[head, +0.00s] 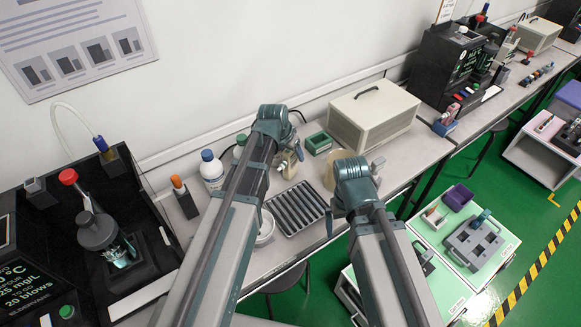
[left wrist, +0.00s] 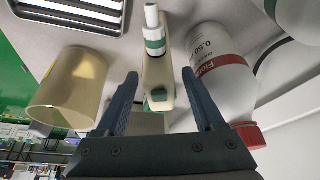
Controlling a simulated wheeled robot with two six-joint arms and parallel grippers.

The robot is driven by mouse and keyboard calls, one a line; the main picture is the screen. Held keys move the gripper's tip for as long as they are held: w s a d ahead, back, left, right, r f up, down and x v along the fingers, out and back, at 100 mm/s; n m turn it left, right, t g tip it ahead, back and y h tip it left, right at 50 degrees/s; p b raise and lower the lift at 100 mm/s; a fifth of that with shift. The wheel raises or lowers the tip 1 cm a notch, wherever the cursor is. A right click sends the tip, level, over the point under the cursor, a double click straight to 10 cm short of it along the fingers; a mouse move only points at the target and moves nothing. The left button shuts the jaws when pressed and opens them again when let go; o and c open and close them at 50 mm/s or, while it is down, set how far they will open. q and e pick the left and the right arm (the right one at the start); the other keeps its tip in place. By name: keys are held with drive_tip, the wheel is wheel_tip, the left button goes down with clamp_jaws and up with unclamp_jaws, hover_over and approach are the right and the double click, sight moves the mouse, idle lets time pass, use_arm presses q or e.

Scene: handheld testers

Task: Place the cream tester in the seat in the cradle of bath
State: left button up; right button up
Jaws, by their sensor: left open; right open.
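The cream tester (left wrist: 158,75), with a green band, a green button and a white tip, shows in the left wrist view between the two fingers of my left gripper (left wrist: 160,78). The fingers are open and apart from it on both sides. In the head view a cream body (head: 288,166) shows just below my left gripper (head: 290,140), partly hidden by the arm. My right gripper (head: 356,178) is open above the bench; its fingers are mostly hidden. A black apparatus (head: 138,190) with a vessel stands at the left; I cannot make out the cradle's seat.
A yellowish beaker (left wrist: 68,90) and a red-capped bottle (left wrist: 222,75) flank the tester. A slotted tray (head: 297,207), a white bottle (head: 211,172), a green box (head: 317,142) and a cream case (head: 373,115) crowd the bench. An orange-topped item (head: 183,196) stands near the apparatus.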

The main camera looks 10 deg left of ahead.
use_arm(q)
drive_tip(key=shift+b+x, duration=0.4)
drive_tip(key=shift+x, duration=0.55)
drive_tip(key=shift+s+r, duration=0.1)
clamp_jaws()
